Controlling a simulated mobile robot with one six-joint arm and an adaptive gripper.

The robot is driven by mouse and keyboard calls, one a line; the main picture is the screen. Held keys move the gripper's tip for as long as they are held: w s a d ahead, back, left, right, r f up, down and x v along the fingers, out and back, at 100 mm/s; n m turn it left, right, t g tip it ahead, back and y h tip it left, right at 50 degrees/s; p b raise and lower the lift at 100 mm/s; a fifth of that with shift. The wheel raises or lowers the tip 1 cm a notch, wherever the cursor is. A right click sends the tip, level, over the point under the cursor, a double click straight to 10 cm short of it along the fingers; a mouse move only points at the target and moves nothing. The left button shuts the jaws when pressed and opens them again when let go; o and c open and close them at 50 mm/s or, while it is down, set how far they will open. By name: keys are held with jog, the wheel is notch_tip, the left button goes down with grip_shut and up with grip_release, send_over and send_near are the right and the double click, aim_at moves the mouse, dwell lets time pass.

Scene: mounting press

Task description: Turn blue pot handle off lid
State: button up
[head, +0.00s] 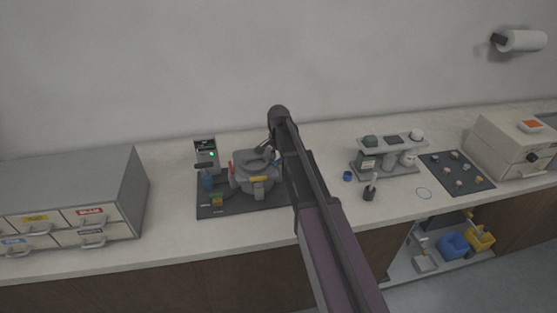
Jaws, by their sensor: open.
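A grey lidded pot-like press (252,178) stands on a dark mat (215,212) on the counter, with small yellow and red marks on its side. No blue handle shows clearly on the lid. My gripper (266,153) is at the top right of the press, close above the lid. It is small and dark here, and I cannot tell whether it touches. My arm hides the right side of the press.
A control box (206,153) with a green light stands behind the mat. A grey drawer cabinet (75,195) is at left.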

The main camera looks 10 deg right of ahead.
grip_shut()
jog(key=shift+n, duration=0.5)
jog(key=n, duration=0.3)
jog(key=shift+n, duration=2.5)
